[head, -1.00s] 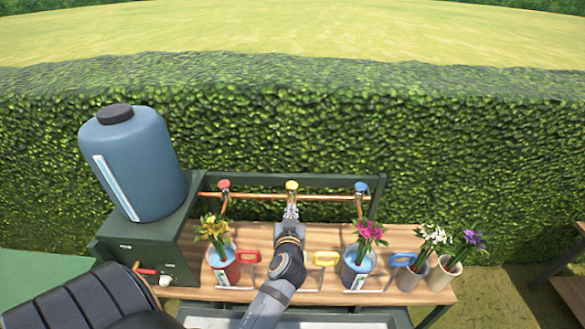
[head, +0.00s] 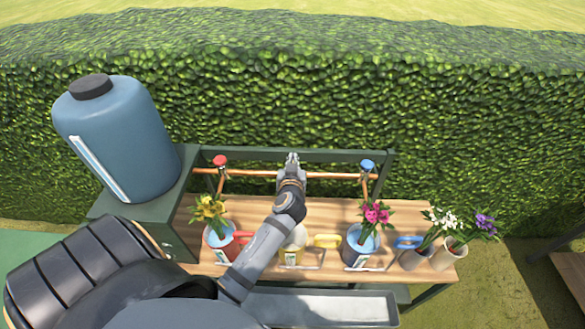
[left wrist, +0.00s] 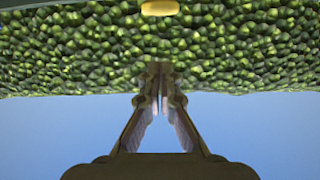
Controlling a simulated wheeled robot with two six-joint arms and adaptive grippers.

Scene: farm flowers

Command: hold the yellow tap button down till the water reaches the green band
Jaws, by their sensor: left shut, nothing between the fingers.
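My left gripper (head: 292,160) is over the middle of the copper pipe, shut and empty. It hides the yellow tap button in the head view. In the left wrist view a yellow piece, likely the button (left wrist: 160,8), shows at the top edge, apart from the shut fingertips (left wrist: 160,72). Whether the button is pressed cannot be told. The can with the yellow handle (head: 328,241) stands below the middle tap, partly behind my left arm. Its water level and any green band are not readable. My right gripper is out of view.
A red button (head: 220,160) and a blue button (head: 367,164) flank the middle tap. Cans with yellow flowers (head: 209,209) and pink flowers (head: 375,214) stand on the wooden bench (head: 325,210). A blue tank (head: 120,140) is at left, vases (head: 417,258) at right.

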